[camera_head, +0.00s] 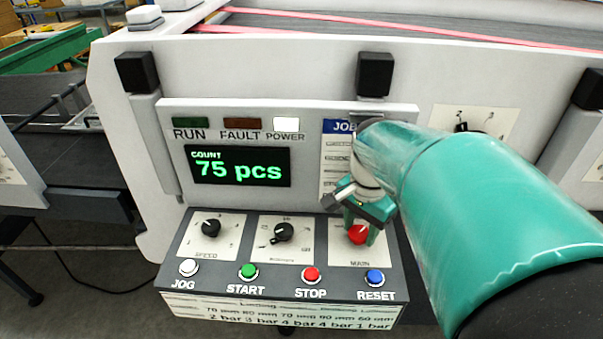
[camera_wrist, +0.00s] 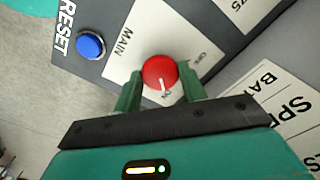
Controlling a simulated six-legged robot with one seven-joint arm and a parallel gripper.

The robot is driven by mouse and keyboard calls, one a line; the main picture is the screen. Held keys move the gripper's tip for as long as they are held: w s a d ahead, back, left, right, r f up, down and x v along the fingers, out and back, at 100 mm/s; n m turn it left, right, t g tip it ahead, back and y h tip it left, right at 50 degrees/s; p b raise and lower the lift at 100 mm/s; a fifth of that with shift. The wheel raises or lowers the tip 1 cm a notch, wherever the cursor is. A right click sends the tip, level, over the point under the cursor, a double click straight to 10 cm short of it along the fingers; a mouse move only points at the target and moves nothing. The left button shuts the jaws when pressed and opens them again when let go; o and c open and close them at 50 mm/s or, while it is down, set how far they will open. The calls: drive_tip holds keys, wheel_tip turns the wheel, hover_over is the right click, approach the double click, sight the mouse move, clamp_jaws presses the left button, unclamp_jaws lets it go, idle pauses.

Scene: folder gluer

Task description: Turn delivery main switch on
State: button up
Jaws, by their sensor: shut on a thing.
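The main switch is a red rotary knob (camera_head: 358,234) on a pale plate marked MAIN, at the right of the sloped control panel (camera_head: 240,287). In the wrist view the red knob (camera_wrist: 159,71) has a white pointer line that points toward the ON mark; the OFF mark is off to the side. My gripper (camera_head: 359,230) reaches down to the knob from above. In the wrist view its green fingers (camera_wrist: 160,78) stand on both sides of the knob, shut on it. The fingers hide part of the plate in the head view.
Two black knobs, speed (camera_head: 211,228) and a middle one (camera_head: 283,232), sit left of the main switch. Below are the white jog (camera_head: 188,267), green start (camera_head: 249,271), red stop (camera_head: 311,273) and blue reset (camera_head: 375,277) buttons. A display (camera_head: 238,167) reads 75 pcs; the power lamp (camera_head: 286,124) is white.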

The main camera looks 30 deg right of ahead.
sight(360, 232)
drive_tip(key=shift+r+m, duration=0.1)
drive_tip(key=shift+m, duration=0.2)
drive_tip(key=shift+d, duration=0.1)
drive_tip(key=o, duration=1)
wheel_tip(360, 232, up, 14)
drive_tip(key=shift+f, duration=0.1)
idle(0.3)
